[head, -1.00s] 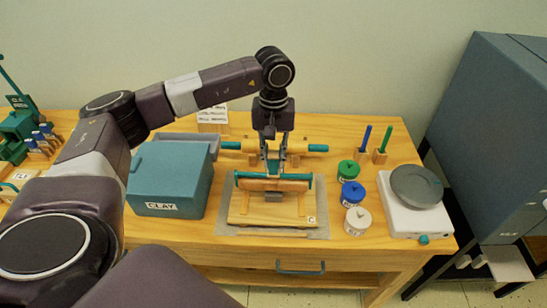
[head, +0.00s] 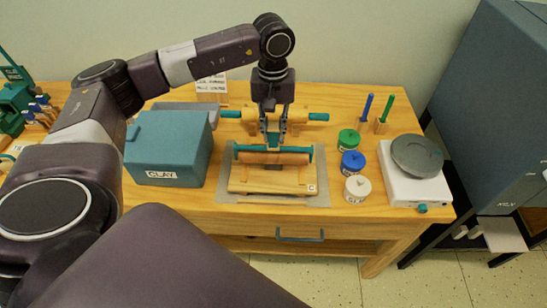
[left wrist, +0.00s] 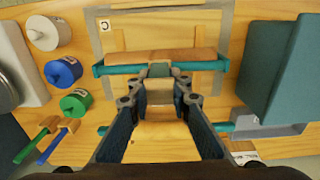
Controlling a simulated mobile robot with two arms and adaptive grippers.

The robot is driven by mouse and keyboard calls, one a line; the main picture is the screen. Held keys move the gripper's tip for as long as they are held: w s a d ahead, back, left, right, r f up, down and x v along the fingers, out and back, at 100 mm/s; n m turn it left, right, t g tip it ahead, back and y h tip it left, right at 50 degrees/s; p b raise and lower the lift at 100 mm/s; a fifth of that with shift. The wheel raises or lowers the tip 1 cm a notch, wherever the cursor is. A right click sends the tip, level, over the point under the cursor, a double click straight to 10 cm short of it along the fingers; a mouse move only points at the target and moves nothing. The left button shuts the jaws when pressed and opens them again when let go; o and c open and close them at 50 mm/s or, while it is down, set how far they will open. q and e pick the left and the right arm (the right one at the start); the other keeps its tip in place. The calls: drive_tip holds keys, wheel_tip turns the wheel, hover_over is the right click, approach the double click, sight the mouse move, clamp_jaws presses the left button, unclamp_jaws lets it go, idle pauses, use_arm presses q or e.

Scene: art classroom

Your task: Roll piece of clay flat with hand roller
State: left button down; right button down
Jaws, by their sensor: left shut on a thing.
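The hand roller (head: 290,158), a wooden cylinder on a teal frame, lies crosswise over the wooden board (head: 245,182). It also shows in the left wrist view (left wrist: 190,57). My left gripper (head: 272,138) points down behind the roller, shut on its handle; the fingers also show in the left wrist view (left wrist: 160,75). A small grey-brown piece, likely the clay (head: 273,167), shows at the roller's front edge; the rest is hidden under or behind the roller. Contact between roller and clay cannot be told. My right gripper is not in view.
A teal clay box (head: 165,150) stands left of the board. A rolling pin with teal handles (head: 318,117) lies behind. Green, blue and white jars (head: 352,163) and a scale (head: 418,187) stand to the right. The board lies on a grey mat (head: 320,190).

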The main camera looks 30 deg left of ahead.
use_arm(q)
drive_tip(key=shift+s+d+f, duration=0.1)
drive_tip(key=shift+s+f, duration=0.15)
drive_tip(key=shift+f, duration=0.15)
drive_tip(key=shift+w+a, duration=0.45)
drive_tip(key=shift+w, duration=0.3)
drive_tip(key=shift+w+a+r+b, duration=0.15)
drive_tip(key=shift+w+a+b, duration=0.1)
drive_tip(key=shift+w, duration=0.2)
drive_tip(key=shift+w+a+r+b, duration=0.1)
drive_tip(key=shift+w+a, duration=0.15)
drive_tip(key=shift+w, duration=0.2)
